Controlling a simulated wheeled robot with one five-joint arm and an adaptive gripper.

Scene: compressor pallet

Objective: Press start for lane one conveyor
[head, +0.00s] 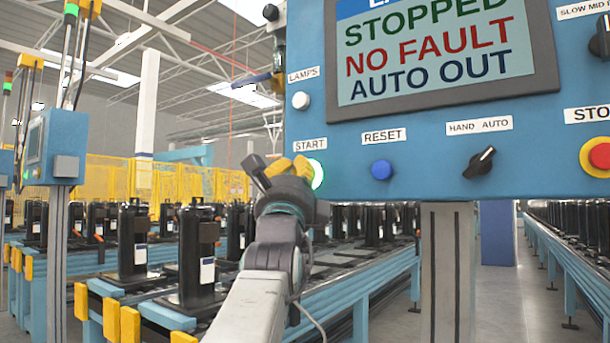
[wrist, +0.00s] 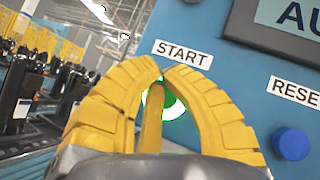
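The blue control panel (head: 400,110) fills the upper right of the head view. Its START button (head: 317,174) glows green at the panel's lower left, under a START label. In the wrist view the green START button (wrist: 172,104) shows between and behind my yellow fingers, partly covered. My gripper (head: 288,166) is just left of the button in the head view. In the wrist view my gripper (wrist: 161,68) has its fingertips together, with nothing held. I cannot tell whether it touches the button. The screen (head: 440,48) reads STOPPED, NO FAULT, AUTO OUT; its top line is cut off.
A blue RESET button (head: 381,169), a HAND AUTO knob (head: 479,163) turned up-right and a red stop button (head: 599,155) sit to the right. A white LAMPS button (head: 300,100) is above START. Conveyors with black compressors (head: 198,255) stand behind.

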